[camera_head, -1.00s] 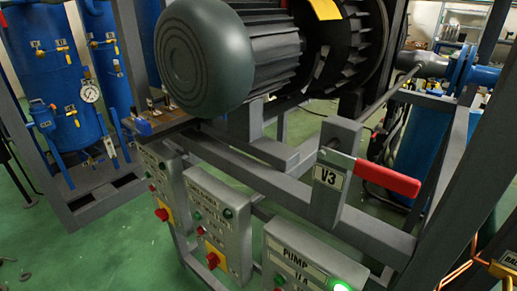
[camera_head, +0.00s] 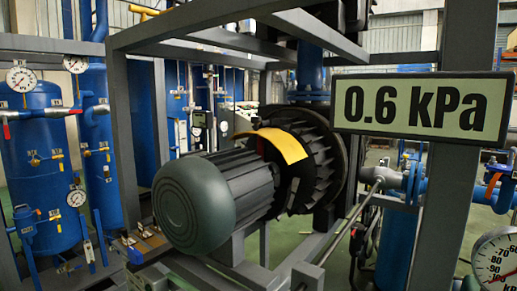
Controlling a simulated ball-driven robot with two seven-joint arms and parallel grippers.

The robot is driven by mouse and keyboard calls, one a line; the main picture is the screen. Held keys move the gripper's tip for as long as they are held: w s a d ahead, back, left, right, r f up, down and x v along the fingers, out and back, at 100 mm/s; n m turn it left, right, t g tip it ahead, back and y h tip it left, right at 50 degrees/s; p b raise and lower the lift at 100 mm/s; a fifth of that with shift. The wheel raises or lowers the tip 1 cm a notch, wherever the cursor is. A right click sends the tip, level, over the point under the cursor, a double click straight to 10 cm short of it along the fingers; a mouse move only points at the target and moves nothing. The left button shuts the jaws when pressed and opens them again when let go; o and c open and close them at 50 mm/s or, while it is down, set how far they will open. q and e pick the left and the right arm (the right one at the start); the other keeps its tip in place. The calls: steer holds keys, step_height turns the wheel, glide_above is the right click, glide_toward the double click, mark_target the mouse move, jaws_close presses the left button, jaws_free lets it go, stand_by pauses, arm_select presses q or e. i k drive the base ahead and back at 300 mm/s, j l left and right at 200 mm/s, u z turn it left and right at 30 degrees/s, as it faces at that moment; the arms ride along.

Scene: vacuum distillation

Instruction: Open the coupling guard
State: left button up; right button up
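The coupling guard appears as a curved yellow plate (camera_head: 283,145) over the coupling between the motor and the pump. Dark parts show below and beside it. The grey-green motor (camera_head: 195,203) lies on its side to the left of it, and the black finned pump housing (camera_head: 325,160) stands to the right. Neither of my grippers is in the head view.
A display reading 0.6 kPa (camera_head: 420,107) hangs at the right. Grey frame beams (camera_head: 215,40) run above the motor, with an upright post (camera_head: 458,170) at right. A dial gauge (camera_head: 495,262) sits lower right. Blue tanks (camera_head: 38,150) stand at left.

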mark_target(292, 151)
steer(key=j+z, duration=0.15)
steer(key=z, duration=0.2)
steer(key=k+j+z, duration=0.1)
steer(key=z, duration=0.25)
steer(key=k+j+z, duration=0.1)
steer(key=z, duration=0.3)
